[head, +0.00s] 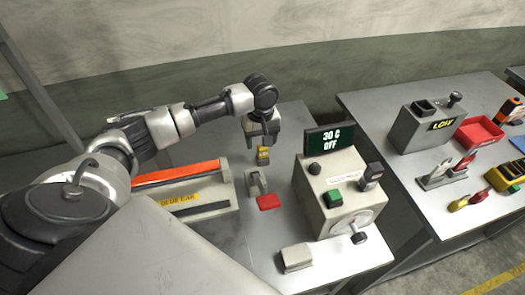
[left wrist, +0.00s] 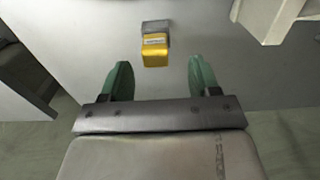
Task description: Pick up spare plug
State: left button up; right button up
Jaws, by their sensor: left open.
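A small yellow-and-grey plug (head: 263,156) stands on the left grey table in the head view, just below my left gripper (head: 263,138). The left wrist view shows the plug (left wrist: 155,50) with a yellow, labelled front part and a grey back part. It lies ahead of the green fingertips of my left gripper (left wrist: 157,78), roughly centred between them and apart from both. My left gripper is open and empty, pointing down. I cannot read the plug's label. My right gripper is not in view.
A toolbox with an orange bar (head: 190,196) stands left of the plug. A grey stand with a red tab (head: 268,201) is just in front. A control box (head: 335,190) with a "30 C OFF" display stands right. A second table (head: 405,165) holds several items.

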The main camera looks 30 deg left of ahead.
aim_at(262, 151)
pick_arm(q)
jog(key=f, duration=0.2)
jog(key=f+p, duration=0.1)
jog(key=f, duration=0.1)
jog(key=shift+w+d+f, duration=0.15)
jog(key=shift+d+f, duration=0.05)
jog(key=shift+f, duration=0.1)
jog(key=shift+f+p, duration=0.3)
jog(key=shift+f, duration=0.05)
jog(key=c, duration=1)
